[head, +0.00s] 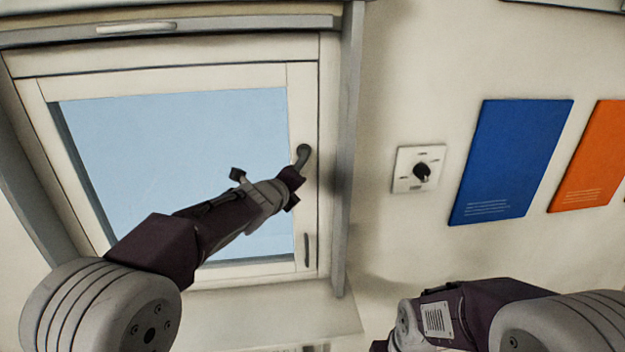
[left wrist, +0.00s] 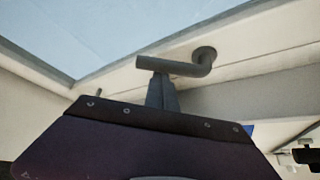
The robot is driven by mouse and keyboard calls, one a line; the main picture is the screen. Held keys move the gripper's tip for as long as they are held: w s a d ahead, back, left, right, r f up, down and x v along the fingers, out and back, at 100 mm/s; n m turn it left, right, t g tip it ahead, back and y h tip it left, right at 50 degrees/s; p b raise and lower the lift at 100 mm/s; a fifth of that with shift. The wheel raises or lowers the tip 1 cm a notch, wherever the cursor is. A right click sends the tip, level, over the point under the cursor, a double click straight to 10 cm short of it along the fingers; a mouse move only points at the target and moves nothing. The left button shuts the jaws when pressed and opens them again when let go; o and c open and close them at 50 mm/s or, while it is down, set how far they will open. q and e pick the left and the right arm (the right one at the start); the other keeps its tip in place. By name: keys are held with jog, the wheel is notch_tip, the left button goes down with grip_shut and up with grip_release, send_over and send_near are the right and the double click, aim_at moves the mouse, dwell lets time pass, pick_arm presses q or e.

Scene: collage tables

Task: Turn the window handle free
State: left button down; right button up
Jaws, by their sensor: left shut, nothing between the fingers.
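The window (head: 180,150) has a pale frame around a light blue pane. Its dark grey handle (head: 303,155) is on the right side of the frame, and its lower part is hidden by my left gripper in the head view. In the left wrist view the handle (left wrist: 180,65) is an L-shaped bar with a round base on the frame. My left gripper (head: 296,176) is at the handle; its fingers (left wrist: 161,90) are shut with nothing between them, at the grip end of the bar. I cannot tell whether they touch it. My right gripper is not in view.
A rotary switch plate (head: 405,182) is on the wall right of the window. A blue panel (head: 510,160) and an orange panel (head: 590,160) hang further right. A grey post (head: 348,130) runs beside the frame, and a sill (head: 270,310) lies below.

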pick_arm(q)
jog(key=a+r+m+y+p, duration=0.1)
jog(key=p, duration=0.2)
jog(key=a+r+m+g+y+p, duration=0.1)
jog(key=r+m+y+p, duration=0.1)
jog(key=p, duration=0.1)
jog(key=a+r+m+y+p, duration=0.1)
jog(key=m+y+p, duration=0.1)
jog(key=p, duration=0.1)
jog(key=shift+a+r+p, duration=0.15)
jog(key=shift+r+p, duration=0.15)
jog(key=shift+p, duration=0.1)
dwell(0.5)
